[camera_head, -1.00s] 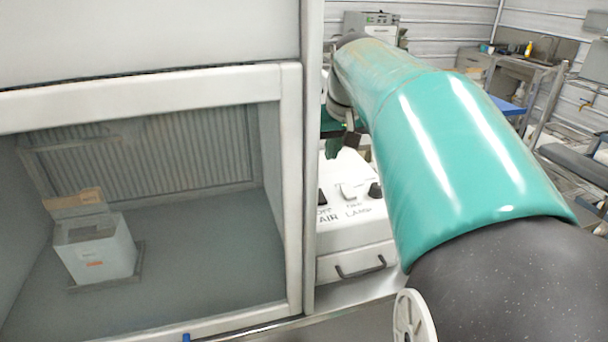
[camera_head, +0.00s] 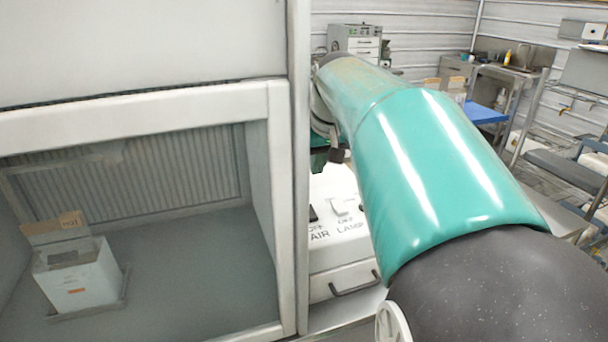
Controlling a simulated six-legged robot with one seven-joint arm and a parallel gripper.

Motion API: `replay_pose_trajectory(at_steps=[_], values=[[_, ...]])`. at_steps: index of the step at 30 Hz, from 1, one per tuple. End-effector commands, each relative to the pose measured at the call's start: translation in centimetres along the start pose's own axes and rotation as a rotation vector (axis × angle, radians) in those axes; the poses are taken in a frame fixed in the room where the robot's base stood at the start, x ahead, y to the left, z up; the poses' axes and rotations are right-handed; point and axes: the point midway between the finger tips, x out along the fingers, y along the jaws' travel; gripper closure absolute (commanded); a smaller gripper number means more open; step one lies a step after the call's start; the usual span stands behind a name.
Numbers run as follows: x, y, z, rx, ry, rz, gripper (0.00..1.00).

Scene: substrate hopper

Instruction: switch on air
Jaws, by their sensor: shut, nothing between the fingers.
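The white control panel (camera_head: 334,240) stands just right of the cabinet's post. The word AIR is printed on it, with a dark switch (camera_head: 313,213) above the word and partly cut off by the post. OFF is written below the switches; I cannot tell the AIR switch's position. My teal arm reaches forward over the panel's right side, and a dark part of it hangs above and behind the switches.
The cabinet post (camera_head: 299,170) stands close left of my arm. Left of it is a glass-fronted cabinet with a white box (camera_head: 80,280) inside. A drawer handle (camera_head: 354,286) is below the panel. Benches and a blue-topped table (camera_head: 484,113) stand at the back right.

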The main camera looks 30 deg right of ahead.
Motion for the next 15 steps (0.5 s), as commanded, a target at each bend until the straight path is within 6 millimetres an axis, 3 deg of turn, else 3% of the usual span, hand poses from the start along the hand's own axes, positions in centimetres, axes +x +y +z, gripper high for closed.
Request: replay_pose_trajectory(at_steps=[15], values=[[10.0, -0.1, -0.2, 0.0, -0.004, -0.001, 1.0]])
